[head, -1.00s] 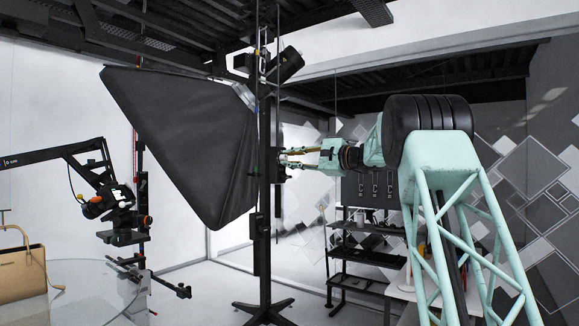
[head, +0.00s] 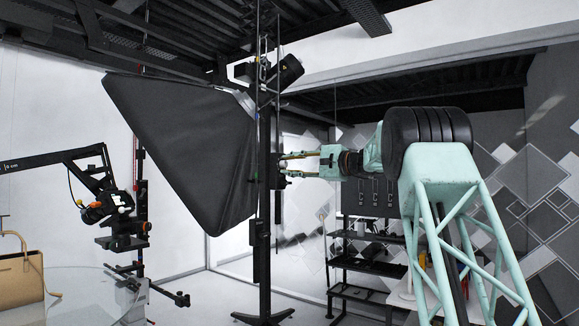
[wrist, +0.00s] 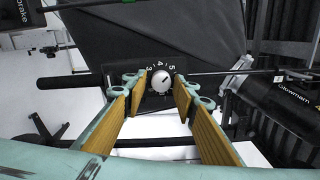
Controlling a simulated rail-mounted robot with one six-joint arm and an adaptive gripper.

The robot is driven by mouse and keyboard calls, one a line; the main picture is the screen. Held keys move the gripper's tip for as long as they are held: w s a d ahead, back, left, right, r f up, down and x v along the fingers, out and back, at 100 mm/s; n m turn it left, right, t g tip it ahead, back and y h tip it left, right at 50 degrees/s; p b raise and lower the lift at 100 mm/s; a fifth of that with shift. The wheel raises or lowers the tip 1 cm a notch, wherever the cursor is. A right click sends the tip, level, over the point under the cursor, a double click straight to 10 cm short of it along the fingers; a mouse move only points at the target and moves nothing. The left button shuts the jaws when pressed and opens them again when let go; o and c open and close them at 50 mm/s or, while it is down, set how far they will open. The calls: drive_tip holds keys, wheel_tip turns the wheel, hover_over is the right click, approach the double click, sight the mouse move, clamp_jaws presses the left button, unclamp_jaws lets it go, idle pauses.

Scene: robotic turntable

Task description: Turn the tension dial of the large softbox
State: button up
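The large softbox (head: 185,145) is a black fabric pyramid on a dark stand (head: 264,200) in the head view. In the wrist view its tension dial (wrist: 160,82) is a round pale knob with a dark pointer mark, on a black panel with white numbers around it; 3, 4 and 5 are readable. My gripper (wrist: 161,95) is open, its two wood-coloured fingers to the left and right of the dial with gaps on both sides. In the head view my gripper (head: 286,166) points left at the stand. The dial face is not clear there, and contact is not visible.
A black lamp body (wrist: 285,105) lies right of the fingers in the wrist view, and a black bar (wrist: 65,82) is at left. In the head view a camera arm (head: 65,158), a tan bag (head: 22,275) and a glass table are left; shelves (head: 368,262) stand behind.

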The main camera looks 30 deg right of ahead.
drive_tip(key=shift+o, duration=0.6)
drive_tip(key=shift+s+d+r, duration=0.1)
drive_tip(key=shift+s+d, duration=0.25)
drive_tip(key=shift+s, duration=0.25)
drive_tip(key=v, duration=1)
drive_tip(key=shift+s, duration=0.35)
